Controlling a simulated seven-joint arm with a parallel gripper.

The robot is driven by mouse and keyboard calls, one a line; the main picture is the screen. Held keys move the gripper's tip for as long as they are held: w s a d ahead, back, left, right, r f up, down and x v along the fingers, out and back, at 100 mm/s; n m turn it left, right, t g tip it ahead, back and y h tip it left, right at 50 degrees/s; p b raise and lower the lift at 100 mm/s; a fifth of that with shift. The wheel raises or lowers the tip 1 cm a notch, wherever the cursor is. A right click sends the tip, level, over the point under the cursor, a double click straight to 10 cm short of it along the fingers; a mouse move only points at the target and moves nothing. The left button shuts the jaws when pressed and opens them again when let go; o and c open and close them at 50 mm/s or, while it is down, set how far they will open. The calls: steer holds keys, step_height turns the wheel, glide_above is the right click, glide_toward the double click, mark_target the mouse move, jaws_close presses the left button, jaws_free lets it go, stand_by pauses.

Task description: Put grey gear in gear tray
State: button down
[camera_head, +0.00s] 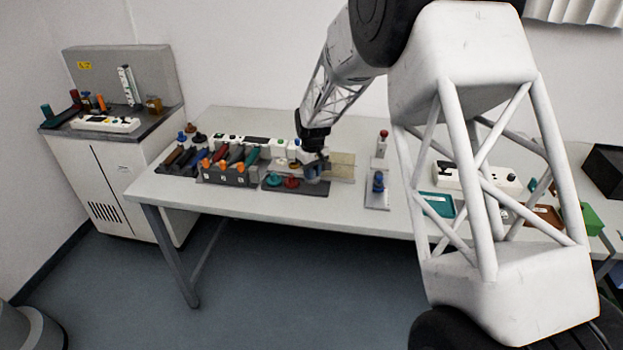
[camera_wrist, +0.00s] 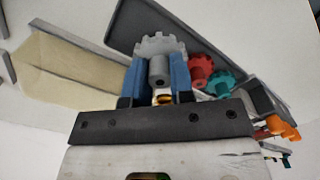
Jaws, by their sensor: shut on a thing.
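A light grey gear with a grey hub (camera_wrist: 158,48) is between the two blue fingers of my gripper (camera_wrist: 160,82) in the wrist view. My gripper is shut on it. In the head view my gripper (camera_head: 314,172) is low over the right part of the dark grey gear tray (camera_head: 310,188). The tray also shows behind the gear in the wrist view (camera_wrist: 135,18). A red gear (camera_wrist: 200,68) and a teal gear (camera_wrist: 222,84) stand on the tray beside the held gear. I cannot tell whether the grey gear touches the tray.
A rack with orange-ended cylinders (camera_head: 228,172) stands left of the tray. A beige panel (camera_head: 342,165) is close on the right. Further right is a stand with a blue part (camera_head: 378,184). The table front around these is mostly clear.

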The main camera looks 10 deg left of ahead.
steer(key=shift+w+a+f, duration=0.1)
steer(key=shift+w+a, duration=0.1)
steer(key=shift+w, duration=0.4)
steer(key=shift+f, duration=1.75)
steer(key=shift+f, duration=0.1)
steer(key=c, duration=1)
jaws_free()
step_height(320, 180, up, 12)
steer(key=shift+r, duration=0.1)
